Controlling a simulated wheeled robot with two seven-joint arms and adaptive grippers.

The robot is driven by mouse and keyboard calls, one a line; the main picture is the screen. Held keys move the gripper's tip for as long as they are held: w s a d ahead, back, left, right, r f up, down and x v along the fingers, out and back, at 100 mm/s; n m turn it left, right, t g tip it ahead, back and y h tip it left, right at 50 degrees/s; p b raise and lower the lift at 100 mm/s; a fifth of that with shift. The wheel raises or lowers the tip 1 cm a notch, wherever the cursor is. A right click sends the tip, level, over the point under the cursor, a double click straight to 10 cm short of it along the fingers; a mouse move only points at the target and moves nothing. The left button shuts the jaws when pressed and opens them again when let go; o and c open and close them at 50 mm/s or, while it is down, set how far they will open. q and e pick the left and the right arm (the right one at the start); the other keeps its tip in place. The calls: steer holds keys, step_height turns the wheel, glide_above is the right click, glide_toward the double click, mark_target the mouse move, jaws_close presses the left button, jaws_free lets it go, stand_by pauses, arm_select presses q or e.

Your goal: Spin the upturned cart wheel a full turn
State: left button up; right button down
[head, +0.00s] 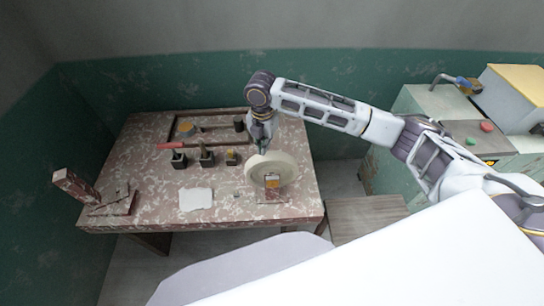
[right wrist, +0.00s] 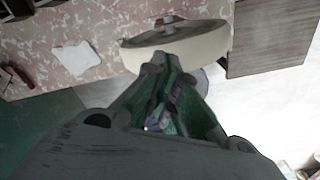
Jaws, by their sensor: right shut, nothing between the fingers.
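The cart wheel (head: 283,163) is a cream-white disc mounted on a small stand on the speckled table, at the table's right side. It also shows in the right wrist view (right wrist: 190,45), with a grey hub on its top. My right gripper (head: 263,150) is at the wheel's far left rim in the head view, fingers pointing down. In the right wrist view its fingertips (right wrist: 165,62) are shut and empty close to the wheel's rim; I cannot tell whether they touch it. My left gripper is not in view.
The speckled table (head: 140,170) holds several small dark blocks with tools (head: 206,159), a white sheet (head: 196,199), a wooden tray (head: 215,113) at the back and a bracket (head: 110,200) at the left. A green cabinet (head: 420,105) stands at the right. The front left tabletop is mostly clear.

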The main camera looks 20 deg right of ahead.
steer(key=shift+r, duration=0.15)
steer(key=shift+r, duration=2.9)
steer(key=shift+f, duration=0.1)
